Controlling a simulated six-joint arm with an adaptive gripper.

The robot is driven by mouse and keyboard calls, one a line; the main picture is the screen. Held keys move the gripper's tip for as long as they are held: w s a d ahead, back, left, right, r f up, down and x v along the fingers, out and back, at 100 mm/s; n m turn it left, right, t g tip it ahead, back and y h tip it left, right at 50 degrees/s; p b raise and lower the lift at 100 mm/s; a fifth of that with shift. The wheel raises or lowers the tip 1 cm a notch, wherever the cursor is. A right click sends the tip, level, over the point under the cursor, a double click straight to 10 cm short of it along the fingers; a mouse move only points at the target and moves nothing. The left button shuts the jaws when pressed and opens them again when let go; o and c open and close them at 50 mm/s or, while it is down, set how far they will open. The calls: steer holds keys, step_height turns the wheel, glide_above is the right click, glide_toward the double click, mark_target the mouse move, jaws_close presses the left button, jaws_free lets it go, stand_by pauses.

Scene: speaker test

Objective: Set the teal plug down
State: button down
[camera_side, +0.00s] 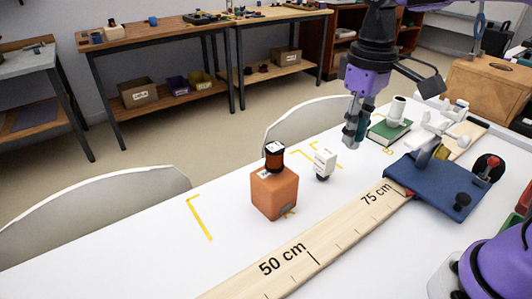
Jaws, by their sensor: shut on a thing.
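My gripper (352,132) hangs over the white table right of centre, pointing down. It is shut on a small teal piece, the teal plug (349,141), which shows between and below the dark fingers. The fingers hide much of the plug. The plug is near the small white block and the green book; its exact height above the table is hard to tell.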

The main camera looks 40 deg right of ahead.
steer(key=s+a+f+n, duration=0.4)
steer(key=s+a+n, duration=0.2)
steer(key=a, duration=0.4)
steer(key=n, duration=0.6)
glide_toward(338, 297)
steer(key=f, duration=0.1)
steer(key=a+f, duration=0.1)
steer(key=f, duration=0.1)
steer(key=s+a+f, duration=0.1)
steer(key=f, duration=0.1)
steer(key=shift+w+f, duration=0.1)
steer(key=shift+f, duration=0.1)
steer(key=c, duration=0.6)
jaws_free()
steer(key=shift+f, duration=0.1)
